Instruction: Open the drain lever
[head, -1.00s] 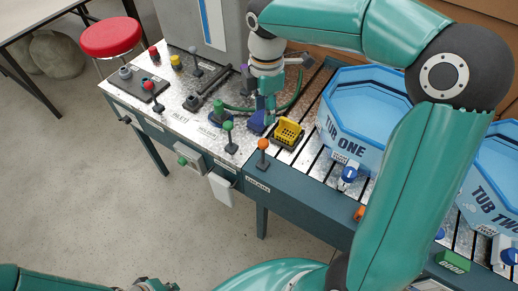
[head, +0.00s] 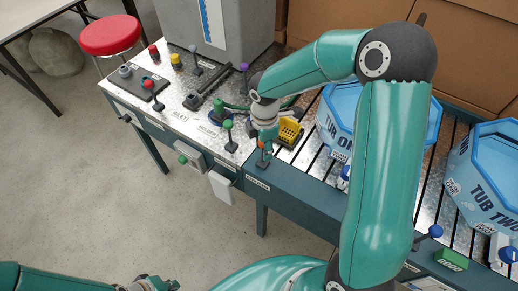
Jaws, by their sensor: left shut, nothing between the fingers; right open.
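An orange-topped lever (head: 263,162) stands on the front edge of the bench, above a small white label (head: 257,184) too small to read surely. I take it for the drain lever. My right gripper (head: 265,146) points down at this lever, its open fingers at the orange handle, which they largely hide. I cannot tell whether they touch it. My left gripper (head: 152,285) is at the bottom edge, shut and empty, far from the bench and partly cut off.
A green-topped lever (head: 228,128) stands just left of my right gripper. A yellow basket (head: 290,131) is close behind it. Tub one (head: 337,128), partly behind my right arm, and tub two (head: 485,180) are to the right. Several other levers stand at the back left.

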